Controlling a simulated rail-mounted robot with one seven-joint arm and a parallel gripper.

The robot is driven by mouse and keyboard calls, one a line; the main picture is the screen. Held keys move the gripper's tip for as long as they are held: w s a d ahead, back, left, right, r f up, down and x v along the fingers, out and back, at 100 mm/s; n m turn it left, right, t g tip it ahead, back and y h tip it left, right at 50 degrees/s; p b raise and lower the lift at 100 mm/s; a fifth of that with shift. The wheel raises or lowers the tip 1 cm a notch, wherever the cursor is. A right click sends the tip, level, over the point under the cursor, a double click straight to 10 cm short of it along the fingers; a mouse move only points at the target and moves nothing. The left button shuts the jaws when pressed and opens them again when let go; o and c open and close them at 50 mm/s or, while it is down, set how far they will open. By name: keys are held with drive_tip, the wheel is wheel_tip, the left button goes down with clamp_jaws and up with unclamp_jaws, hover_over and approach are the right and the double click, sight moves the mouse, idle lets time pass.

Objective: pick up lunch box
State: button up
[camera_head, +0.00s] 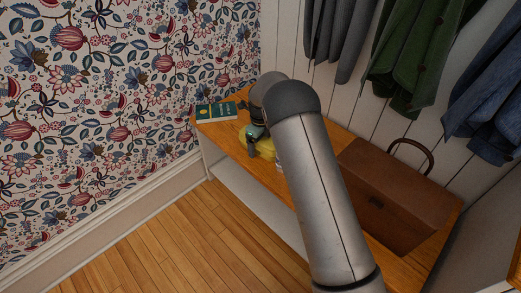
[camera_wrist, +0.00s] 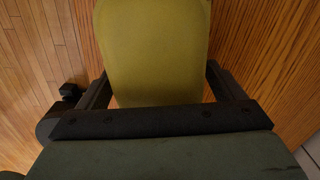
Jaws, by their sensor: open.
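A yellow object that looks like the lunch box (camera_head: 265,149) sits on the wooden bench, partly hidden by my arm and gripper. In the wrist view the yellow-green lunch box (camera_wrist: 153,45) fills the upper middle, with wood on both sides of it. My gripper (camera_head: 255,131) is over the lunch box in the head view. In the wrist view my gripper (camera_wrist: 158,75) is open, one dark finger on each side of the lunch box's near end. I cannot tell whether the fingers touch it.
A green book (camera_head: 216,111) lies at the bench's left end. A brown case (camera_head: 395,200) with a raised handle stands on the bench (camera_head: 325,137) to the right of my arm. Clothes (camera_head: 415,60) hang above. Patterned wallpaper (camera_head: 110,90) closes the left; the floor (camera_head: 165,245) in front is clear.

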drive_tip(key=shift+f, duration=0.1)
drive_tip(key=c, duration=1)
drive_tip(key=shift+o, duration=0.2)
